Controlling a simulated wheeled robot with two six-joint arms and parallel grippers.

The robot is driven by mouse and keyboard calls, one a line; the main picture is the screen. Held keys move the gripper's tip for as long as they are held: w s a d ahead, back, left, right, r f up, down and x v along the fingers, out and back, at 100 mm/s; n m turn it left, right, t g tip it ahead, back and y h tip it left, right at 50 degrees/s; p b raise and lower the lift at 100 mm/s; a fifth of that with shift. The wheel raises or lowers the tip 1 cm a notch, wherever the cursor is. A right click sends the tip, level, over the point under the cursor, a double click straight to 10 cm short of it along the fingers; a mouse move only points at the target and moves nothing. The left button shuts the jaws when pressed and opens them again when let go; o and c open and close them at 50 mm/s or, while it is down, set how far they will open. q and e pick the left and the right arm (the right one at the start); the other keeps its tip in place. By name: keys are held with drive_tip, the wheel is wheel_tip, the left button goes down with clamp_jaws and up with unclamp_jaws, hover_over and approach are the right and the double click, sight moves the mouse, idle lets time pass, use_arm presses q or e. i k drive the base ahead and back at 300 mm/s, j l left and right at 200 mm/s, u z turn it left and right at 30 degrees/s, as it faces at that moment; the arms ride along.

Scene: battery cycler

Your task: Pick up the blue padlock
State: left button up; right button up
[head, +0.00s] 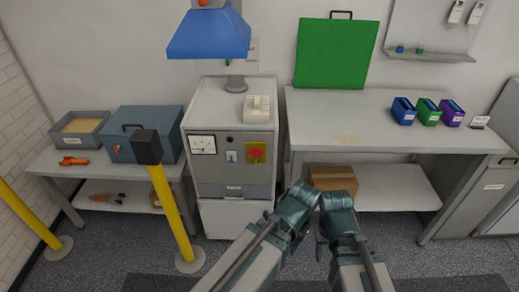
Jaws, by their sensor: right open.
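A small blue item (399,49), which looks like the blue padlock, sits on the narrow grey wall shelf at the upper right, left of a small green one (420,50). It is too small to make out a shackle. My two arms come in from the bottom and bend together at the lower middle, far from the shelf. My right gripper (321,249) is open, low between the arms and mostly hidden by the wrists. My left gripper is hidden behind its own arm, so its jaws cannot be made out.
The grey workbench (350,112) below the shelf holds blue, green and purple bins (403,112) and a green panel (335,52). A grey cabinet (230,160) stands left of it. A yellow post (172,212) stands nearer. The bench's middle is mostly clear.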

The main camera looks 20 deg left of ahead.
sight(399, 50)
drive_tip(key=i+l+u, duration=0.1)
drive_tip(key=i+l, duration=0.3)
drive_tip(key=i+l+u, duration=0.1)
drive_tip(key=i+l, duration=0.3)
drive_tip(key=i+l+u, duration=0.1)
drive_tip(key=i+l, duration=0.25)
drive_tip(key=l, duration=0.2)
